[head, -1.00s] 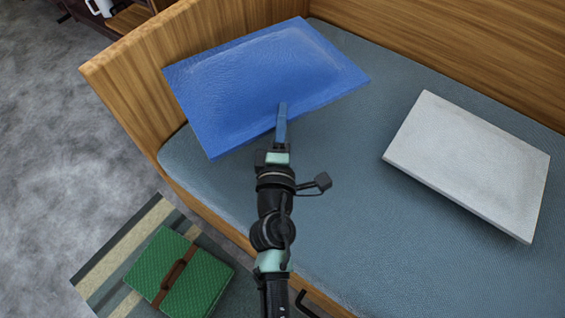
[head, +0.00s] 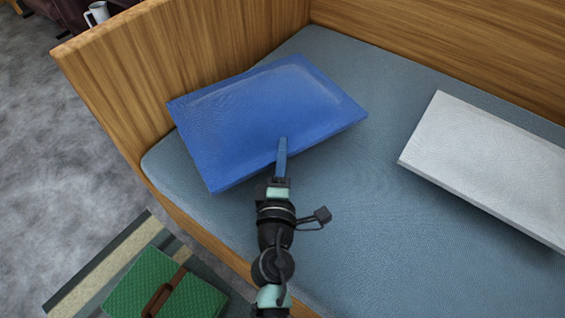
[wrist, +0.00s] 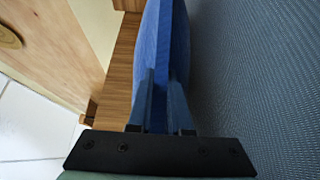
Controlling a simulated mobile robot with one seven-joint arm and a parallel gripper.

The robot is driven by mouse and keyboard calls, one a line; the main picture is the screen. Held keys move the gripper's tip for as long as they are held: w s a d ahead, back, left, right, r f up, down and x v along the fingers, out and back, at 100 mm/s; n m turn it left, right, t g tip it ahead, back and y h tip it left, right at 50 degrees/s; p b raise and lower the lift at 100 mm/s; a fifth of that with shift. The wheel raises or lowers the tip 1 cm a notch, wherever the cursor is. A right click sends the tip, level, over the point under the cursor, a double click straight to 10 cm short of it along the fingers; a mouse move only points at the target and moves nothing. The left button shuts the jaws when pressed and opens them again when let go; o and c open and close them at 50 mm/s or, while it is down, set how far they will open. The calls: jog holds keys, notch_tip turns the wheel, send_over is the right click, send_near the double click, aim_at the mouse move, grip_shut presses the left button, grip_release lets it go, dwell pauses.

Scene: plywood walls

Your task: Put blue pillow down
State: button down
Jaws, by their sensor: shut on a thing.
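The blue pillow (head: 262,112) is at the left end of the sofa seat (head: 350,215), close to the wooden end panel (head: 150,85). My gripper (head: 281,160) is shut on the pillow's near edge. In the wrist view, the two fingers of my gripper (wrist: 160,100) pinch the edge of the blue pillow (wrist: 163,60), seen edge-on, beside the blue-grey seat fabric (wrist: 255,70). I cannot tell whether the pillow's underside touches the seat.
A white pillow (head: 490,160) lies on the seat to the right. A green case (head: 165,285) with a brown strap is on the striped rug (head: 85,270) at lower left. A white mug (head: 97,12) is at upper left. The seat between the pillows is clear.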

jog(key=shift+f+b, duration=0.4)
jog(key=shift+f, duration=0.45)
jog(key=shift+f, duration=0.15)
jog(key=c, duration=0.8)
grip_release()
jog(key=shift+f, duration=0.1)
jog(key=shift+c, duration=0.2)
jog(key=shift+r, duration=0.25)
jog(key=s, duration=0.3)
jog(key=s+b, duration=0.1)
jog(key=s, duration=0.3)
jog(key=s+b, duration=0.1)
jog(key=s, duration=0.2)
jog(key=shift+s+a+f, duration=0.25)
jog(key=shift+s+a, duration=0.05)
jog(key=shift+a, duration=0.1)
jog(key=shift+s+a+r+b, duration=0.15)
jog(key=shift+s+b, duration=0.2)
jog(key=shift+s, duration=0.35)
jog(key=shift+r, duration=0.1)
